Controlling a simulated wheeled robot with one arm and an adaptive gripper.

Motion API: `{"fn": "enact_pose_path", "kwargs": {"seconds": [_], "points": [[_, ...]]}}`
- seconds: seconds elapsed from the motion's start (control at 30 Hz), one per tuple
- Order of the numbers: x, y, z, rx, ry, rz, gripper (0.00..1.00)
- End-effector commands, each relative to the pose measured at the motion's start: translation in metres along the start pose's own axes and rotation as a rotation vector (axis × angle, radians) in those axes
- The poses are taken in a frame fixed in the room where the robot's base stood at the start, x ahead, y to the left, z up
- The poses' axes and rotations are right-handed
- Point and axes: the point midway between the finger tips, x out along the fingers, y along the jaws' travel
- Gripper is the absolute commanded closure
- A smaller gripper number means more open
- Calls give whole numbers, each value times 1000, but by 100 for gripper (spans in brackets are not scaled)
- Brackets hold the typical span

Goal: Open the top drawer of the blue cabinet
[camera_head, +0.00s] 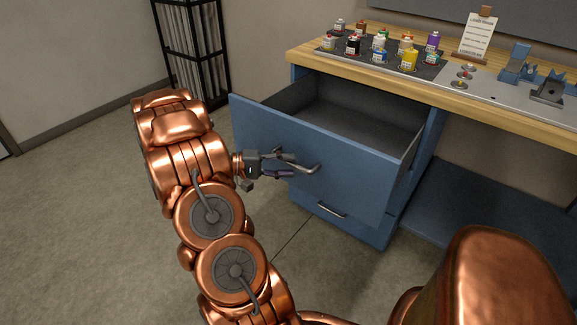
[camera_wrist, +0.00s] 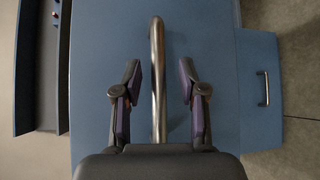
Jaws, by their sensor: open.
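The blue cabinet (camera_head: 410,200) stands under a wooden worktop. Its top drawer (camera_head: 270,140) is pulled well out, and its grey inside looks empty. The drawer's curved metal handle (camera_head: 306,168) is on the front face; it also shows in the wrist view (camera_wrist: 157,80), running between the fingers. My gripper (camera_head: 290,164) is open at the handle, with one finger on each side and a gap to both in the wrist view (camera_wrist: 160,95). The handle's near end is hidden behind the gripper body.
A lower drawer with a small handle (camera_head: 332,209) is shut below. The worktop (camera_head: 470,110) carries several small bottles on a dark mat (camera_head: 345,63), a clipboard note (camera_head: 478,35) and blue and grey fixtures (camera_head: 516,65). A black-framed rack (camera_head: 190,50) stands behind at the left. The floor at left is clear.

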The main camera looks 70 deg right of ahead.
Motion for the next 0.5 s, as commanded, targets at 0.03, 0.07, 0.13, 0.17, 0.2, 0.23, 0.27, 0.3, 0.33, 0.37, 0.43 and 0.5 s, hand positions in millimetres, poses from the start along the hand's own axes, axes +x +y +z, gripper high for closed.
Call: {"fn": "enact_pose_path", "kwargs": {"seconds": [0.03,0.07,0.13,0.17,0.2,0.23,0.27,0.3,0.33,0.37,0.43,0.5], "points": [[-7,0,-1,1,3,1,59],[-12,0,-1,1,4,0,59],[-24,-1,0,0,5,-1,59],[-30,-1,0,-1,4,-1,59],[-38,-1,-1,0,6,-1,59],[-44,-1,-1,1,6,-2,59],[-50,-2,-1,1,6,-3,59],[-59,-1,-1,1,7,-2,59],[-64,-1,-1,1,5,-1,59],[-69,-1,-1,1,4,0,59],[-81,-1,0,-1,4,1,59],[-91,-2,0,-1,3,-1,59]]}}
